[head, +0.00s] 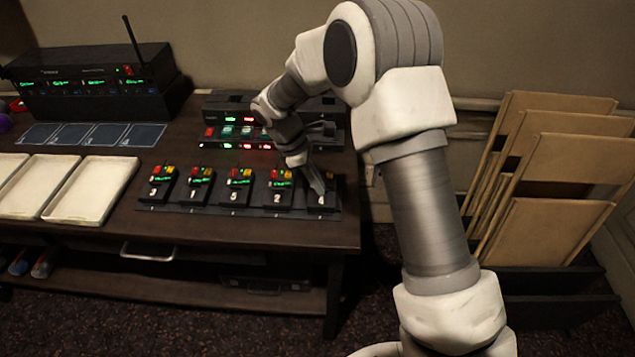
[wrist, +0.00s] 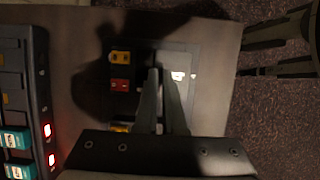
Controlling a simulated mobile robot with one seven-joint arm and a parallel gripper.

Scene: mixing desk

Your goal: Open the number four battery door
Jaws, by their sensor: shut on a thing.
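Several black wireless packs with small green displays and coloured buttons stand in a row on the desk in the head view. The pack at the right end (head: 321,199) bears a white numeral that looks like a 4. My gripper (head: 318,186) is at this pack's front face, its fingers pointing down.
The other packs, including the one marked 2 (head: 277,193), stand close to the left. A charger unit with lit buttons (head: 240,131) is behind. White trays (head: 92,190) and numbered blue mats (head: 92,134) lie left. Brown panels (head: 560,185) stand in a rack at right.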

